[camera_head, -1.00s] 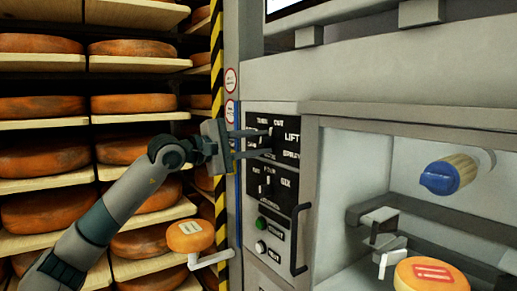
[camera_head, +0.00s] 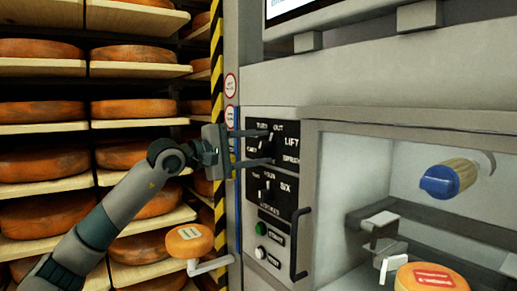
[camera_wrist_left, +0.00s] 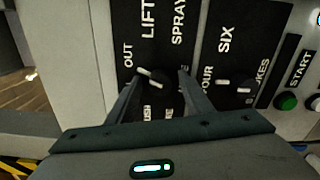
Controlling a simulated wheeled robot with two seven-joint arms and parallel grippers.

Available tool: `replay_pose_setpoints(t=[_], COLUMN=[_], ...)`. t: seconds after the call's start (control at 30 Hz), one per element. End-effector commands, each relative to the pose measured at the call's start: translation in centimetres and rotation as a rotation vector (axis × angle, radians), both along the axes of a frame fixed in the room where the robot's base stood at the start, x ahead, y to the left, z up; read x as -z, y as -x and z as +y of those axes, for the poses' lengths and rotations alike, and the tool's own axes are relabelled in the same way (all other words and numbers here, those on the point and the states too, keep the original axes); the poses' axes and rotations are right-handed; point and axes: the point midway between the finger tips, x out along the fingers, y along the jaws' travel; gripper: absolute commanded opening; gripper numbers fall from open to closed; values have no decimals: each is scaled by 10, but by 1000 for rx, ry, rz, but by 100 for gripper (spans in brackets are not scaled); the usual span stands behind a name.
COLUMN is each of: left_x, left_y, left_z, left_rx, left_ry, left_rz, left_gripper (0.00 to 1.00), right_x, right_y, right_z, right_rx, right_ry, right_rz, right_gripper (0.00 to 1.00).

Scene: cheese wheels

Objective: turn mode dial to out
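The mode dial (camera_wrist_left: 154,78) is a dark knob with a slanted white mark on the black upper panel (camera_head: 290,123). One end of the mark is toward the OUT label (camera_wrist_left: 128,55). LIFT and SPRAY labels show around it. My left gripper (camera_head: 267,147) is at this panel, its two fingers apart, one above and one below the dial in the head view. In the wrist view the fingertips (camera_wrist_left: 157,82) stand on either side of the dial with gaps; I cannot tell whether either touches it. My right gripper is not in view.
A second dial (camera_wrist_left: 235,87) sits on the lower panel, with a green START button (camera_head: 261,228) below. A dark vertical handle (camera_head: 295,245) stands right of the buttons. An orange labelled wheel (camera_head: 190,241) is at lower left. Shelves of cheese wheels (camera_head: 40,112) fill the left.

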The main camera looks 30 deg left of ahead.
Motion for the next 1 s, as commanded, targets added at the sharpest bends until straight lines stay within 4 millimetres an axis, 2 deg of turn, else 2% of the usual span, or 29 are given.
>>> replay_pose_setpoints(t=[0.27, 0.43, 0.73, 0.9, 1.0], left_x=[1, 3, 5, 5, 4], left_y=[3, 14, 57, 83, 90], left_z=[2, 7, 24, 35, 38], left_rx=[-1, -2, -4, -3, -2], left_ry=[0, -1, -4, -3, -1], left_rz=[1, 2, 1, 3, 1], left_gripper=[46, 46, 46, 46, 46], right_x=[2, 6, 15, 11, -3], right_y=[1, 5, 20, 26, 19], right_z=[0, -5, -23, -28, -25], right_rx=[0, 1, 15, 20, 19], right_ry=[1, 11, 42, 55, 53], right_rz=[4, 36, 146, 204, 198], right_gripper=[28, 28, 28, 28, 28])
